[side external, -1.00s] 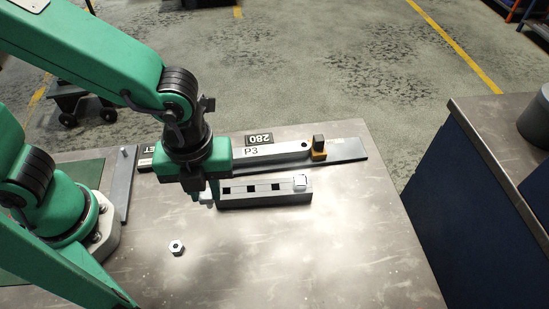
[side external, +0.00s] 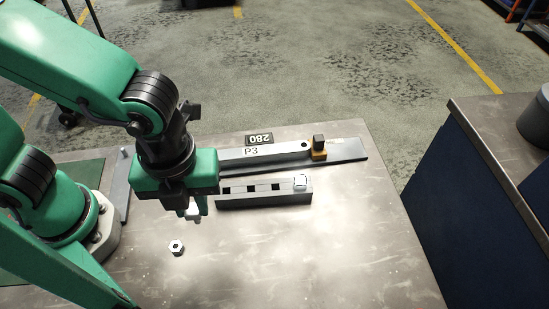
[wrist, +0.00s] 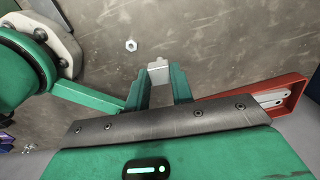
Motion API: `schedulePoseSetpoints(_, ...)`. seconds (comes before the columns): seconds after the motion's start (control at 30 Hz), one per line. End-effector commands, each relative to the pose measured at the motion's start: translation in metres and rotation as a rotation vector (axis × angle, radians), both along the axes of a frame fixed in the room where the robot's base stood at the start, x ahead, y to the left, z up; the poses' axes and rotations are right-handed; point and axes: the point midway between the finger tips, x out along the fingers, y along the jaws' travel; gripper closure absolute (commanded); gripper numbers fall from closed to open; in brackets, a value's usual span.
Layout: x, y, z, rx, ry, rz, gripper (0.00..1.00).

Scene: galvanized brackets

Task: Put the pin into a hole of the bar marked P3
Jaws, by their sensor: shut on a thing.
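The bar marked P3 (side external: 275,152) is a long grey bar lying toward the back of the table, with a dark round hole near its right end; my arm hides its left end. My gripper (side external: 195,210) is in front of the bar's left part, apart from it and above the table. In the wrist view, my gripper (wrist: 162,82) is shut on a pale grey piece, apparently the pin (wrist: 158,72), whose end sticks out past the fingertips. The rest of the pin is hidden between the fingers.
A grey block (side external: 258,199) with square holes and a pale piece at its right end lies in front of the bar. A yellow-and-black clamp (side external: 319,151) stands at the bar's right end. A hex nut (side external: 176,247) lies at front left. The front right table is clear.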

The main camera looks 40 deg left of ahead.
Motion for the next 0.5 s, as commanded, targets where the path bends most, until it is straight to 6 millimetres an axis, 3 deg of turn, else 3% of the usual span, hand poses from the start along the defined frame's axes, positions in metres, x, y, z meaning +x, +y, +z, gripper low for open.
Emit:
schedulePoseSetpoints(0.27,0.002,0.001,0.0,0.0,0.0,0.008,1.0)
schedulePoseSetpoints(0.5,0.016,0.01,-0.002,0.0,0.0,0.073,1.0)
